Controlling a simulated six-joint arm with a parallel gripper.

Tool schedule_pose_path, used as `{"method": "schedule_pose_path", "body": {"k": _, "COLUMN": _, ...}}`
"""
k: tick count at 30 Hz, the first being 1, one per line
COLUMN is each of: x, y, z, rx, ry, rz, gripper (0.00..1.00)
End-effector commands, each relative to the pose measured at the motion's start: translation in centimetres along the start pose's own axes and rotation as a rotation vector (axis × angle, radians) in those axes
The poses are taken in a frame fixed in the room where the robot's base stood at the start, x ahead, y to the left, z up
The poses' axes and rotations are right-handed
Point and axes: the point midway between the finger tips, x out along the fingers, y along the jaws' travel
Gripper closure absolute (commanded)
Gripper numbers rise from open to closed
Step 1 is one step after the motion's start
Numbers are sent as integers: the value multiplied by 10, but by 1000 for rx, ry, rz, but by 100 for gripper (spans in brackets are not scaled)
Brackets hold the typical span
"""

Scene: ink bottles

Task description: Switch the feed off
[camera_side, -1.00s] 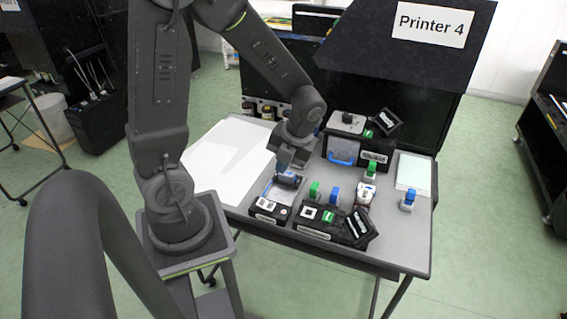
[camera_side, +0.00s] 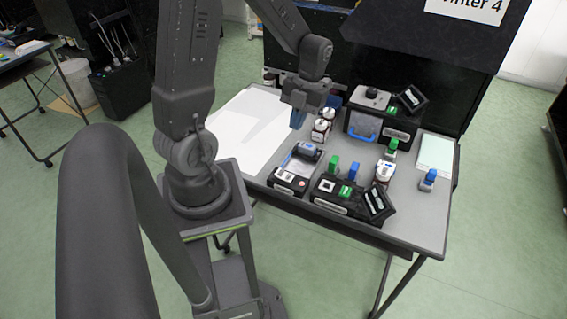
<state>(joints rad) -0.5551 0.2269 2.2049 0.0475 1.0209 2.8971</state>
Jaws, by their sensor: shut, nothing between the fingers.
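My gripper (camera_side: 298,118) is shut and empty. It points down above the table, left of two white-topped bottles (camera_side: 321,130) and behind the small black device (camera_side: 289,180) at the front left. A black box (camera_side: 345,207) at the front middle has a small green switch-like part (camera_side: 345,191), a white label and a tilted black panel (camera_side: 378,202). A larger black box (camera_side: 398,131) at the back has a grey knob, a small green part (camera_side: 391,110) and a tilted panel (camera_side: 411,98). I cannot tell which part is the feed switch, or its position.
Green-topped (camera_side: 333,164) and blue-topped (camera_side: 353,171) items stand behind the front box. A white bottle (camera_side: 384,173), a green-topped item (camera_side: 391,149) and a blue-topped item (camera_side: 428,179) stand to the right. A white sheet (camera_side: 240,125) covers the table's left, clear of objects.

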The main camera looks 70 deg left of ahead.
Motion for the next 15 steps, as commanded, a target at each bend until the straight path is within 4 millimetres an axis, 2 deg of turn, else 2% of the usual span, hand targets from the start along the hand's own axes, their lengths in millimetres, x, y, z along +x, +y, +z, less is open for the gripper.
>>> {"method": "schedule_pose_path", "body": {"k": 5, "x": 4, "y": 0, "z": 0, "rx": 0, "ry": 1, "rz": 1, "gripper": 100}}
{"method": "schedule_pose_path", "body": {"k": 8, "x": 14, "y": 0, "z": -1, "rx": 0, "ry": 4, "rz": 2, "gripper": 100}}
{"method": "schedule_pose_path", "body": {"k": 15, "x": 60, "y": 0, "z": -1, "rx": -2, "ry": 7, "rz": 3, "gripper": 100}}
